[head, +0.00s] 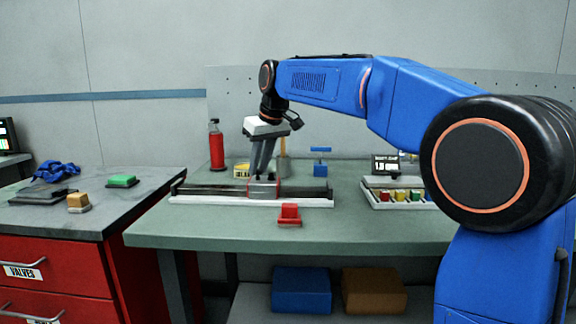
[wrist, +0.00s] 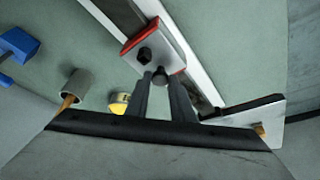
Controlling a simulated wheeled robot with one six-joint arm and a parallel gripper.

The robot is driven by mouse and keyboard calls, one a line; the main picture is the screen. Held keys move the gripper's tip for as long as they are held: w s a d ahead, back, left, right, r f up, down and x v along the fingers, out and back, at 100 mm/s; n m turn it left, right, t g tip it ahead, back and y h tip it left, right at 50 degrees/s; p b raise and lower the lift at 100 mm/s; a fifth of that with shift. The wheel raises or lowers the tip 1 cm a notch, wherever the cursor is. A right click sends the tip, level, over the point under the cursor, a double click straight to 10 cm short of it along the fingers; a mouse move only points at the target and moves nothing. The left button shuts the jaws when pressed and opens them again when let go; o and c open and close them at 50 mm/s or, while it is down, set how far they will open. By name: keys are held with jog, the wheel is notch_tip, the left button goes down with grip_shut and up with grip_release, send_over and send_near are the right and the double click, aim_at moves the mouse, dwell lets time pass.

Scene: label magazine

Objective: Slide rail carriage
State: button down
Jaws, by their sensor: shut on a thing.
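The rail (head: 212,190) is a long dark bar on a white base lying left to right on the green bench; it runs diagonally in the wrist view (wrist: 122,16). The carriage (head: 263,190) is a pale block with red ends, sitting on the rail a little right of its middle; it also shows in the wrist view (wrist: 172,52). My gripper (head: 258,177) points down onto the carriage, its fingers closed on the carriage's dark knob (wrist: 160,78). In the wrist view the fingers partly hide the knob and the carriage's near side.
A red block (head: 289,215) stands in front of the rail. Behind it are a red bottle (head: 216,148), a yellow labelled roll (head: 241,170) and a blue clamp-like item (head: 320,163). A tray of coloured pieces (head: 385,204) is at right. The bench front is mostly clear.

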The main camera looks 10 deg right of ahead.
jog(key=w+a, duration=0.1)
jog(key=a, duration=0.5)
jog(key=w+a, duration=0.2)
jog(key=a, duration=0.5)
jog(key=w+a, duration=0.1)
jog(key=a, duration=0.6)
jog(key=shift+w+a, duration=0.15)
jog(key=shift+w, duration=0.25)
jog(key=c, duration=1.5)
grip_release()
jog(key=shift+c, duration=0.2)
jog(key=v, duration=1.7)
jog(key=shift+r, duration=0.2)
jog(key=shift+s, duration=0.1)
